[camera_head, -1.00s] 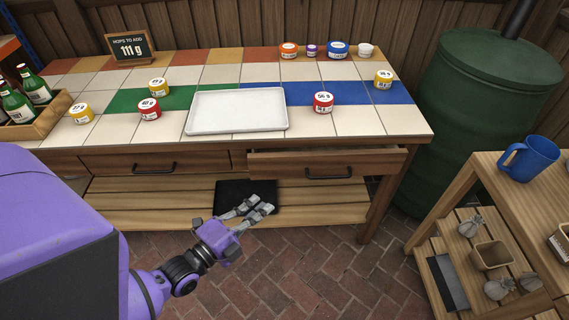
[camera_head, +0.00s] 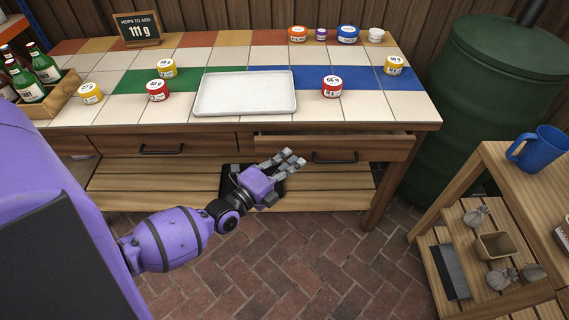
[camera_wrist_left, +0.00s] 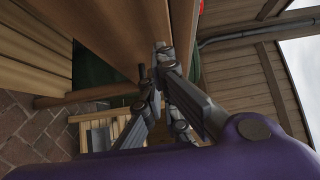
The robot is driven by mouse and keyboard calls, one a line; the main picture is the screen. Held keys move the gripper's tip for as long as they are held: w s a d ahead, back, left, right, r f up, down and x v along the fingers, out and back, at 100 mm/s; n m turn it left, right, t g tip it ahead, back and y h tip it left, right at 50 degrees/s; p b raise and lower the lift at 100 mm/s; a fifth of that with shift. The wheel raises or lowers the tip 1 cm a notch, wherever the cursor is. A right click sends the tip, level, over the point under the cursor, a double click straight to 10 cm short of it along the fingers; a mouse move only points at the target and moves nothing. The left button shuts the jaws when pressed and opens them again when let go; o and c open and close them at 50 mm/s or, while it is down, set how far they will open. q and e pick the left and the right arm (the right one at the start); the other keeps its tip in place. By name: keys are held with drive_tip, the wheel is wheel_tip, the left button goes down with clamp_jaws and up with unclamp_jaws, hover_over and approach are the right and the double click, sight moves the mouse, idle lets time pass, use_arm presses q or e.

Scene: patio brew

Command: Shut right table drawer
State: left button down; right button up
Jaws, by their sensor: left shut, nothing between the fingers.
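The right table drawer (camera_head: 380,148) sticks out a little from the table, with its inner edge showing along the top. Its dark bar handle (camera_head: 336,158) is on the front. My left gripper (camera_head: 294,158) is shut and empty, in front of the drawer's left part and just left of the handle. In the left wrist view its fingertips (camera_wrist_left: 165,55) are close to a wooden face; I cannot tell if they touch it. The left drawer (camera_head: 180,146) sits flush. My right gripper is not in view.
The tiled tabletop (camera_head: 350,112) bears a white tray (camera_head: 245,92) and several small jars. A green barrel (camera_head: 480,100) stands at the table's right. A wooden shelf unit (camera_head: 520,190) with a blue mug (camera_head: 536,148) is at front right. The brick floor ahead is clear.

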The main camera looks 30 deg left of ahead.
sight(288, 145)
use_arm(q)
drive_tip(key=shift+w+a, duration=0.35)
drive_tip(key=shift+w, duration=0.15)
drive_tip(key=w+a, duration=0.1)
drive_tip(key=w, duration=0.1)
drive_tip(key=w+a, duration=0.1)
drive_tip(key=w, duration=0.1)
drive_tip(key=shift+a+b, duration=0.3)
drive_tip(key=shift+b, duration=0.1)
drive_tip(key=shift+w+a, duration=0.1)
drive_tip(key=shift+a, duration=0.1)
drive_tip(key=shift+r, duration=0.15)
